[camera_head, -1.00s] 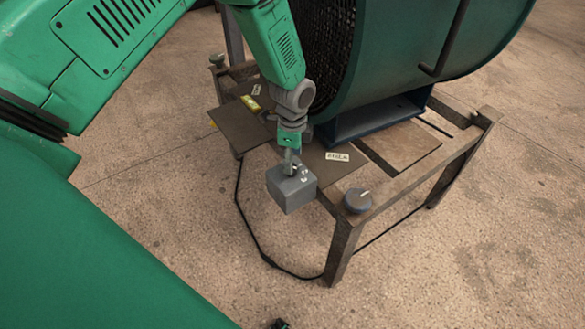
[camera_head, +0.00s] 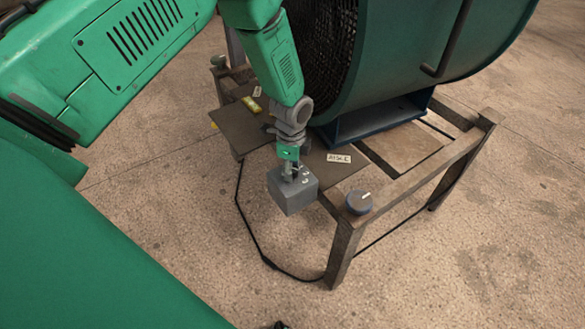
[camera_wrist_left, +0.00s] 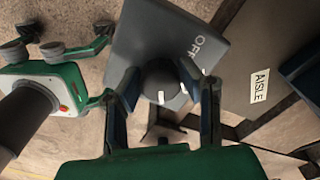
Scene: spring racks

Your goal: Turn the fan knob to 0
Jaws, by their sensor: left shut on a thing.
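A grey box (camera_head: 290,198) hangs off the near left corner of the fan's frame. In the left wrist view its plate (camera_wrist_left: 150,28) carries the word OFF, and a dark round knob (camera_wrist_left: 158,80) with white marks sits on it. My left gripper (camera_head: 293,172) comes down from above in the head view. In the left wrist view its two fingers (camera_wrist_left: 162,85) close on the knob's sides. The fingers hide part of the knob, and I cannot read its exact setting.
A round dial (camera_head: 358,201) sits on the frame's near corner. An AISLE label (camera_head: 339,158) lies on a brown plate. A black cable (camera_head: 262,255) trails on the floor.

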